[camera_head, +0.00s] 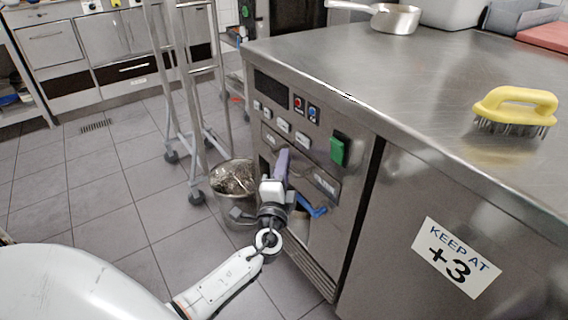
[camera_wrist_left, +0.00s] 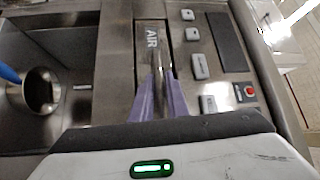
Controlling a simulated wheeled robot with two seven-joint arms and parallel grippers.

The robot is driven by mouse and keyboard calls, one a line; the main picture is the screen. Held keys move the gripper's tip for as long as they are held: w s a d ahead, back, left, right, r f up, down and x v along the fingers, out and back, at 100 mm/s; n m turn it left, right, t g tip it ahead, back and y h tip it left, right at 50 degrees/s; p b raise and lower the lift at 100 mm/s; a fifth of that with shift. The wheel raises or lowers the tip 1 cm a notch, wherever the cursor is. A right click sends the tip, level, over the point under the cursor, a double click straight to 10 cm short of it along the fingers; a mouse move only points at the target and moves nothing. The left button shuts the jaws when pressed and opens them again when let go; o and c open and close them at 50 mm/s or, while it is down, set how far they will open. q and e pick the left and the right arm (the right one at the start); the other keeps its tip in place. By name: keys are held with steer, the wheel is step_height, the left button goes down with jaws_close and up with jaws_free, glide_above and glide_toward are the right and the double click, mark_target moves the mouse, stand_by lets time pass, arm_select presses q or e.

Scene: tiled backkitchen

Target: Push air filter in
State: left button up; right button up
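The air filter is a flat metal front marked "AIR" (camera_wrist_left: 152,40) in the left wrist view, set in a steel control panel. In the head view my left arm and gripper partly cover that part of the panel. My left gripper (camera_head: 281,160) points at the panel, its purple fingers close to the front. In the left wrist view the fingers (camera_wrist_left: 158,98) overlap the lower part of the filter front. A narrow metallic strip shows between them; whether they grip it or touch the front is unclear. My right gripper is not in view.
A steel pot (camera_head: 232,205) stands on the floor left of the cabinet, beside a wheeled rack (camera_head: 190,100). A blue handle (camera_head: 312,206) sits in an opening right of the gripper. A green switch (camera_head: 339,150) is above it. A yellow brush (camera_head: 515,105) lies on the countertop.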

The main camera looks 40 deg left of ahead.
arm_select(q)
steer(key=shift+d, duration=0.1)
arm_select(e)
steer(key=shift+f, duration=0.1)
arm_select(q)
steer(key=v, duration=1)
steer(key=shift+s, duration=0.2)
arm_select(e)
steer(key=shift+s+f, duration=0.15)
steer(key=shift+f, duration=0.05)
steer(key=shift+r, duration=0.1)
